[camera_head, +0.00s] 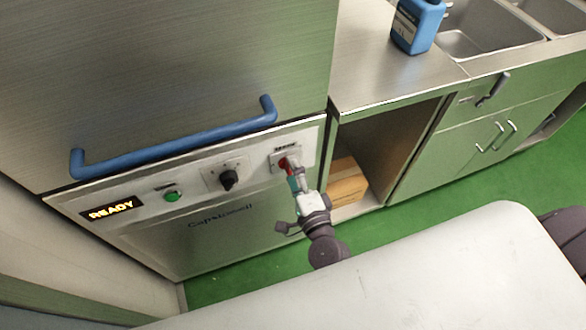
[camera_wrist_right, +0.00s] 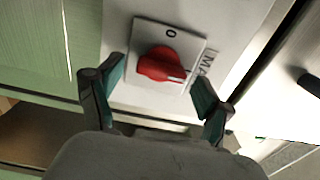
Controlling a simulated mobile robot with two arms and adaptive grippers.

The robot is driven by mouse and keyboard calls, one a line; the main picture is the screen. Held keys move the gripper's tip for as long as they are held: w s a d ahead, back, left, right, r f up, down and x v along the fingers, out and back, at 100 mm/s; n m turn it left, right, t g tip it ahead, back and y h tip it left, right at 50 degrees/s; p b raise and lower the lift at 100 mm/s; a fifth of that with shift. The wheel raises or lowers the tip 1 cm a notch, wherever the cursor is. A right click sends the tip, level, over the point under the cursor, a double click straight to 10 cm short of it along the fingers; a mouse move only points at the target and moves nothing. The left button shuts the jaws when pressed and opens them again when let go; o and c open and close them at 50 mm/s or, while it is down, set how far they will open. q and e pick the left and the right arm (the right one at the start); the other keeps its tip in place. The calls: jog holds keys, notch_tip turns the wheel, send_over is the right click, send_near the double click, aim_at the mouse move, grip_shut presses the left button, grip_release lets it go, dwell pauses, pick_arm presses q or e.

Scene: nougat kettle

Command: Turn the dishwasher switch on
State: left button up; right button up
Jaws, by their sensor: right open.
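The dishwasher's (camera_head: 240,232) red rotary switch (camera_head: 283,163) is at the right end of its front panel, largely beside my right gripper's tip. In the right wrist view the red knob (camera_wrist_right: 158,66) sits on a square pale plate with a "0" at the top. The knob's white mark points right, toward the partly visible "MA" label, not at the "0". My right gripper (camera_head: 293,172) is open, its two green-padded fingers (camera_wrist_right: 158,78) on either side of the knob; I cannot tell whether they touch it. My left gripper is not in view.
The panel also has a lit READY display (camera_head: 110,208), a green button (camera_head: 172,196) and a black knob (camera_head: 229,180). A blue handle (camera_head: 180,146) runs above. A cardboard box (camera_head: 346,184) lies in the open cabinet at right. A blue bottle (camera_head: 417,27) stands on the counter.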

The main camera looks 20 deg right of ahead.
jog(key=s, duration=1.1)
jog(key=shift+s+d, duration=0.2)
jog(key=shift+s, duration=0.05)
